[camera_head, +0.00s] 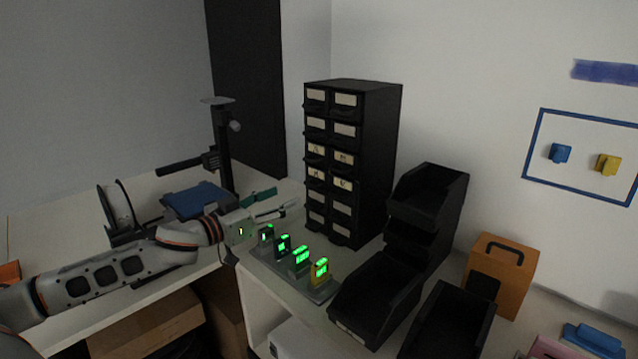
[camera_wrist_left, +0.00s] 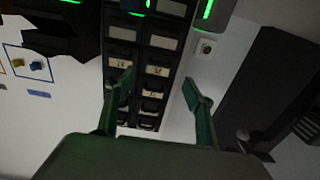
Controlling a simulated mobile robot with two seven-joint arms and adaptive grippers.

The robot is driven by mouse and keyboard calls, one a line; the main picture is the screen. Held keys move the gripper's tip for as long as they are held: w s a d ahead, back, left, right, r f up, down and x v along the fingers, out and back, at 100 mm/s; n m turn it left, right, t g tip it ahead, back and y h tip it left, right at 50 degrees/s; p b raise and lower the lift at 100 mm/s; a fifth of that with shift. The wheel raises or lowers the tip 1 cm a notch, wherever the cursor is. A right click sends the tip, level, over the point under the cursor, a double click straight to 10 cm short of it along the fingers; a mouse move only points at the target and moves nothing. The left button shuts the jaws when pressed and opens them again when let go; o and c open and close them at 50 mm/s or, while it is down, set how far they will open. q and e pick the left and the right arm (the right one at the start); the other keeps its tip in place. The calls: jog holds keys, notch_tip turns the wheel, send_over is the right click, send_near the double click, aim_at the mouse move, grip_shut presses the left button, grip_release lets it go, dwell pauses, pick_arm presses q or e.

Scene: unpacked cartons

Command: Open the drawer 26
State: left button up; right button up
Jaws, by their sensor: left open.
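A tall black drawer cabinet (camera_head: 375,150) stands on the table, with two columns of small drawers carrying pale labels. It also shows, turned over, in the left wrist view (camera_wrist_left: 146,45). All its drawers look shut. Some middle labels bear marks too small to read, so I cannot tell which drawer is 26. My left gripper (camera_head: 284,200) is in front of the cabinet, to its left, at the height of the lower drawers. In the left wrist view its two green fingers (camera_wrist_left: 158,88) are wide apart, with the drawer fronts beyond and nothing between them. My right gripper is not visible.
A row of devices with green lit displays (camera_head: 300,258) stands close below my left gripper. Black open bins (camera_head: 375,300) and an orange box (camera_head: 503,270) lie to the right. A black stand (camera_head: 224,150) and a blue block (camera_head: 197,199) are at the left.

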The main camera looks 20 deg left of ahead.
aim_at(308, 185)
pick_arm(q)
jog(key=p+x, duration=0.1)
jog(key=x, duration=0.5)
jog(key=shift+w+r, duration=0.15)
jog(key=shift+r, duration=0.05)
jog(key=shift+x, duration=0.85)
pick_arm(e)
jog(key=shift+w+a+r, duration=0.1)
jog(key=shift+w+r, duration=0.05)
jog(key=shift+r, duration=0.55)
pick_arm(q)
jog(key=shift+f, duration=0.1)
